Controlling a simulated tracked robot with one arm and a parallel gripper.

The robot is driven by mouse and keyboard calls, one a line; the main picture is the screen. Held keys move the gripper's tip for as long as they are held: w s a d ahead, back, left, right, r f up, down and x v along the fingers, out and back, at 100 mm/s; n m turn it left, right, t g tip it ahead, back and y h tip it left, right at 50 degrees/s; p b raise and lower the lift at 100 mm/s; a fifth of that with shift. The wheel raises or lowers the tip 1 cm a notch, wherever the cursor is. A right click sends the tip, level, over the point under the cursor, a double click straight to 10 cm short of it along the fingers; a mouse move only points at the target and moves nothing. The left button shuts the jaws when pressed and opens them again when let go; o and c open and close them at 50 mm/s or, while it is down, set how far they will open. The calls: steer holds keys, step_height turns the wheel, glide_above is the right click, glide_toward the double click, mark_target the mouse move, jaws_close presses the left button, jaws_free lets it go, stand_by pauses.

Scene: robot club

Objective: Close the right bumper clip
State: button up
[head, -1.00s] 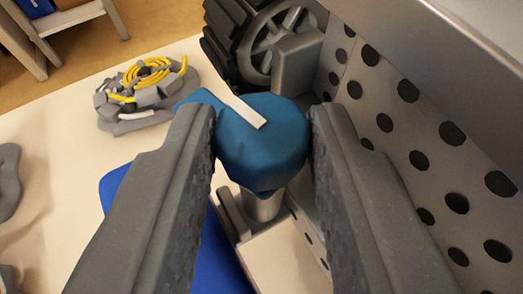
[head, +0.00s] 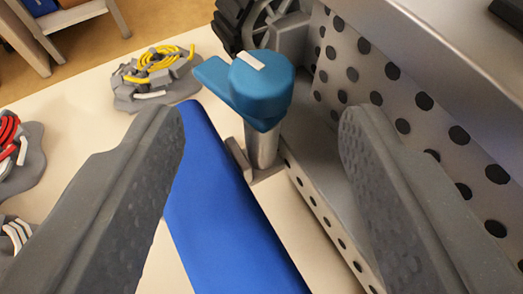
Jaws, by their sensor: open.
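The clip (head: 262,92) is a teal knob with a white mark on top and a flat lever pointing left. It stands upright on a short metal post (head: 262,146) beside the perforated metal side. Its lever reaches out above the far end of the blue bumper bar (head: 225,215). Whether the lever touches the bar cannot be told. My gripper (head: 262,130) is open and empty, its fingers wide apart to the left and right. The knob is beyond the fingertips, in the gap between them and clear of both. Only this one clip is in view.
The perforated metal wall (head: 400,110) rises close on the right. A black wheel (head: 262,25) stands behind the clip. Grey piles with yellow cords (head: 158,75) and red cords (head: 12,145) lie on the pale table (head: 75,115) at left.

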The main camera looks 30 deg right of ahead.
steer(key=p+v, duration=0.1)
steer(key=v, duration=0.8)
steer(key=shift+s+a, duration=0.15)
steer(key=shift+s, duration=0.05)
steer(key=shift+r, duration=0.15)
